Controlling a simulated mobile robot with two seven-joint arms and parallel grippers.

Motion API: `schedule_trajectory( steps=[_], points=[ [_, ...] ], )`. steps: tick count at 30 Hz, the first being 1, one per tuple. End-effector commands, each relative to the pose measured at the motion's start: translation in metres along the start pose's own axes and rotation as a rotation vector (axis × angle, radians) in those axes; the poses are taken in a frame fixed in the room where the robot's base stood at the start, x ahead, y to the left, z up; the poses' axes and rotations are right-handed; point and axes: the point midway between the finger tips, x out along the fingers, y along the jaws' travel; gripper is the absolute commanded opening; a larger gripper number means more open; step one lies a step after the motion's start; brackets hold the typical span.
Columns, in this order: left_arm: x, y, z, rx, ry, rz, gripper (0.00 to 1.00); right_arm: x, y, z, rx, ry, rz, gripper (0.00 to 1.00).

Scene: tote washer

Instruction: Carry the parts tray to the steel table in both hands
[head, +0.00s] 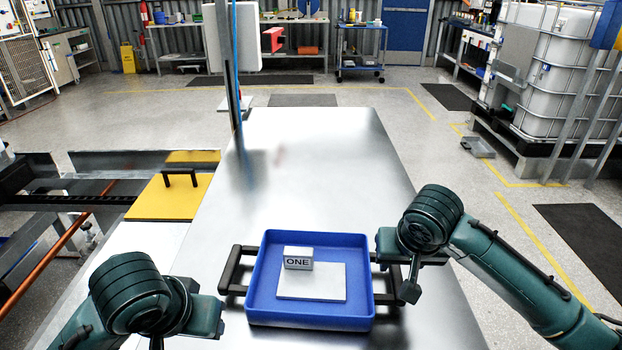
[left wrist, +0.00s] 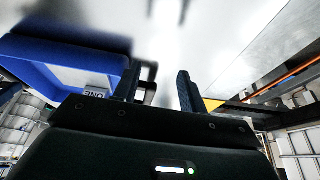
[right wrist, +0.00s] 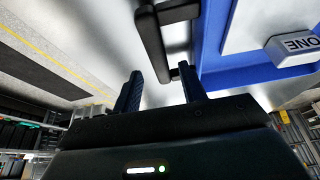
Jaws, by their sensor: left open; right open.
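The blue parts tray (head: 372,260) rests on the steel table (head: 310,160) near its front end. A black bar handle stands out on each side: the left handle (head: 231,270) and the right handle (head: 387,288). A white block marked ONE (head: 298,258) stands on a pale plate (head: 325,284) inside. My right gripper (head: 408,268) is open beside the right handle; the handle (right wrist: 150,40) lies just beyond its fingertips (right wrist: 160,80). My left gripper (head: 190,318) is open left of the tray, apart from it. The tray (left wrist: 60,50) shows left of its fingers (left wrist: 157,85).
A blue hose and a dark post (head: 236,100) stand at the table's left side. A yellow plate with a black handle (head: 170,196) lies left of the table. The table beyond the tray is bare. A caged white tank (head: 560,90) stands at the right.

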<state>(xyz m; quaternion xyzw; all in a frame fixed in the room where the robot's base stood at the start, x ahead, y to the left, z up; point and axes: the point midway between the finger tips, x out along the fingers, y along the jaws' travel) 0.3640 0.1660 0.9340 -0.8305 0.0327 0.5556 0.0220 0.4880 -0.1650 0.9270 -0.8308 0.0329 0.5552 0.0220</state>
Motion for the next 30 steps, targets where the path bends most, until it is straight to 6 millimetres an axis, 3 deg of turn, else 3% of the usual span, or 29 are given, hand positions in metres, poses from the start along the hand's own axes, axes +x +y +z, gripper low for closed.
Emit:
schedule_trajectory(
  steps=[6,12,23,30],
  points=[
    [0.000,0.000,0.000,0.000,0.000,0.000,0.42,-0.048,-0.001,-0.001,0.000,0.004,-0.003,0.42],
    [0.000,0.000,-0.001,0.000,0.001,0.000,0.42,-0.073,0.000,-0.001,-0.001,0.003,0.000,0.42],
    [0.000,0.000,-0.001,0.000,0.001,0.000,0.42,-0.079,0.000,0.001,0.000,-0.001,0.000,0.42],
    [0.000,0.000,-0.001,0.000,0.001,0.000,0.61,-0.079,0.000,0.000,0.000,-0.001,0.000,0.42]
  ],
)
